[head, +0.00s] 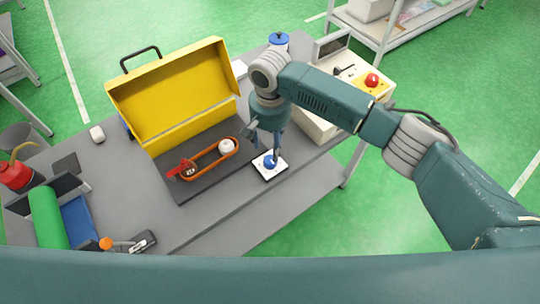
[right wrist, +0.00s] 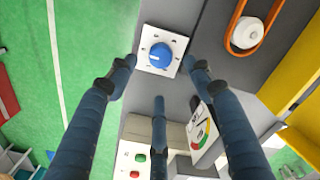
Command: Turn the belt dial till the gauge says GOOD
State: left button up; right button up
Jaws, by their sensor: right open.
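The belt dial (head: 270,162) is a blue round knob on a white square plate at the table's front edge. In the right wrist view the blue knob (right wrist: 161,56) shows a light pointer mark and lies between my fingertips. My right gripper (head: 265,143) is open, pointing down at the dial; its fingers (right wrist: 160,62) stand apart around the knob, and I cannot tell whether they touch it.
A yellow open box (head: 180,95) stands behind the belt. A control box with a red button (head: 372,80) is to the right. A green roll (head: 47,217) lies at the left of the grey table. The table's front edge lies close to the dial.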

aim_at(270, 159)
notch_tip(270, 159, down, 8)
jog(key=shift+r+p, duration=0.1)
jog(key=shift+p, duration=0.45)
jog(key=shift+c, duration=0.5)
jog(key=c, duration=1)
